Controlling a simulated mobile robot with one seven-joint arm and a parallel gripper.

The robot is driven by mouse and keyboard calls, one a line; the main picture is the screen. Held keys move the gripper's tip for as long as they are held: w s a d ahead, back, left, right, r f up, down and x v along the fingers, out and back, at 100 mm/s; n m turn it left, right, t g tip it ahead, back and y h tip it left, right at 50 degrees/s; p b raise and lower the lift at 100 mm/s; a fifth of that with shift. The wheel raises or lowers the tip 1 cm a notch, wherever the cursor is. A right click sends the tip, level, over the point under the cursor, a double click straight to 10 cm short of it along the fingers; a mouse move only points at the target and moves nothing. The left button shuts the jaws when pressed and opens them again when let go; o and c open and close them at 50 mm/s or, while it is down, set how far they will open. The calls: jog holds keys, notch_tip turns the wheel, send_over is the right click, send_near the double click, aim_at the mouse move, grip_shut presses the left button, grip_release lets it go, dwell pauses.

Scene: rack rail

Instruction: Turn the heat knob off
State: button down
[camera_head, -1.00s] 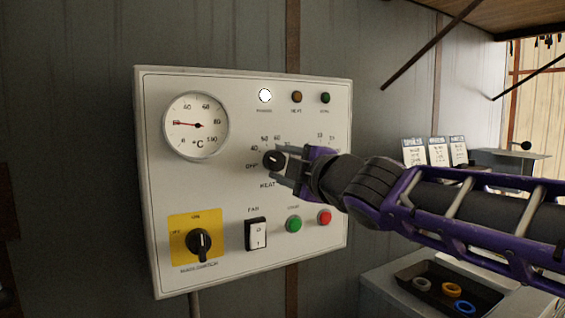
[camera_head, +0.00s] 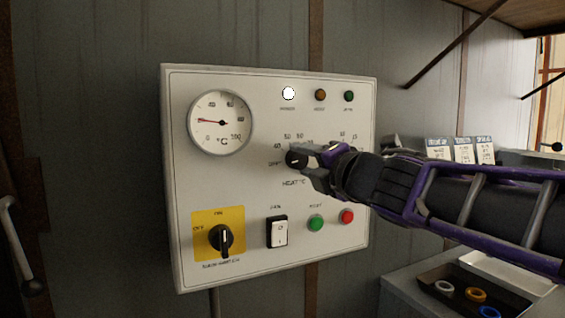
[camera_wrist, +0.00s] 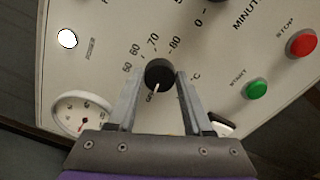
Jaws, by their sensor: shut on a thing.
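The heat knob (camera_head: 294,159) is a small round black knob on the white control panel (camera_head: 270,190), with scale numbers around it and an OFF mark at its left. My gripper (camera_head: 308,160) reaches in from the right and is shut on the knob. In the wrist view the heat knob (camera_wrist: 160,76) sits between the two grey fingers of my gripper (camera_wrist: 155,92). Its pale pointer line points down toward my palm, near the OFF lettering, which is partly hidden by the left finger.
The panel also carries a dial gauge (camera_head: 220,122), a black main switch (camera_head: 222,239) on a yellow plate, a fan rocker (camera_head: 277,232), a green button (camera_head: 316,223) and a red button (camera_head: 347,217). A dark tray with coloured rings (camera_head: 475,294) is at lower right.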

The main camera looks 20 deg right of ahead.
jog(key=shift+f, duration=0.1)
dwell(0.4)
jog(key=shift+c, duration=1.6)
grip_release()
jog(key=shift+s+d+r+p, duration=0.1)
jog(key=shift+s+r+p, duration=0.15)
jog(key=shift+s+p, duration=0.25)
jog(key=s+p, duration=0.6)
jog(key=s, duration=1)
jog(key=shift+s+d+f+p, duration=0.2)
jog(key=shift+s+p, duration=0.05)
jog(key=shift+p, duration=0.15)
